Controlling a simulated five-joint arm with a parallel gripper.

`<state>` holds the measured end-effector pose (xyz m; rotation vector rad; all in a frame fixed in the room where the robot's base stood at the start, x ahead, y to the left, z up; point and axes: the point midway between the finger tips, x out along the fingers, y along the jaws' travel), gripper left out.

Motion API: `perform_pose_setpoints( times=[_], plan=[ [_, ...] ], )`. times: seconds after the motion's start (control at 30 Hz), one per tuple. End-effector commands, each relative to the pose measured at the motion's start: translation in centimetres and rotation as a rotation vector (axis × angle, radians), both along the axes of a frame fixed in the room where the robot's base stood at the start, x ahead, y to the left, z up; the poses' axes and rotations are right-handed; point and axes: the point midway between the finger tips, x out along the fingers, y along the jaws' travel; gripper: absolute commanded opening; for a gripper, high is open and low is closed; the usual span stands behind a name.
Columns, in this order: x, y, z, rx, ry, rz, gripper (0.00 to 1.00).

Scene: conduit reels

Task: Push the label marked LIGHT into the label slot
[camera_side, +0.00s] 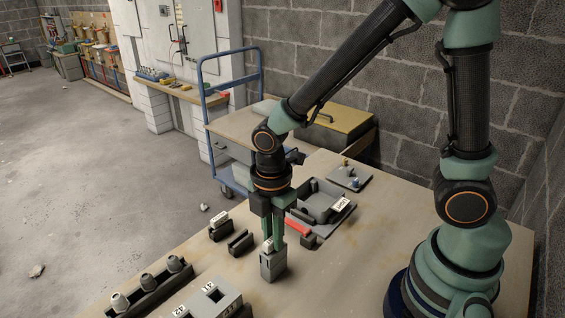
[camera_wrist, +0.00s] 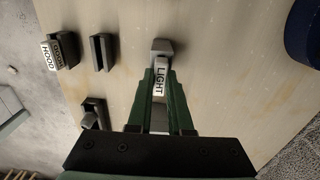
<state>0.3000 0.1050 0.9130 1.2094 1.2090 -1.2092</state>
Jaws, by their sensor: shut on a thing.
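My gripper (camera_side: 272,241) points down and is shut on the white label marked LIGHT (camera_wrist: 161,78). The label stands between the fingertips, its black lettering facing the wrist camera. Directly below is a grey block (camera_side: 272,265); its top also shows just beyond the label in the wrist view (camera_wrist: 162,46). The label's lower end is at the block's top, and I cannot tell how far it is inside. A dark slotted holder (camera_side: 240,242), empty, stands to the left; it also shows in the wrist view (camera_wrist: 102,53).
Another dark holder (camera_side: 221,231) carries a white label, reading HOOD in the wrist view (camera_wrist: 48,56). A rack of grey knobs (camera_side: 148,287) and a numbered grey block (camera_side: 207,299) lie at front left. A grey tray (camera_side: 319,202) stands behind. The tabletop at right is clear.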

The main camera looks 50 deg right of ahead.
Motion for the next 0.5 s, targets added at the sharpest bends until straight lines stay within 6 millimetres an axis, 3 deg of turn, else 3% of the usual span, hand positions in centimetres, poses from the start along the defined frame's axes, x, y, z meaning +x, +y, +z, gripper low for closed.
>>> perform_pose_setpoints(
  times=[0.47,0.5],
  plan=[
    [-0.01,-0.01,-0.31,0.0,0.0,0.0,0.0],
    [-0.01,0.0,-0.31,0.0,0.0,0.0,0.22]
  ],
)
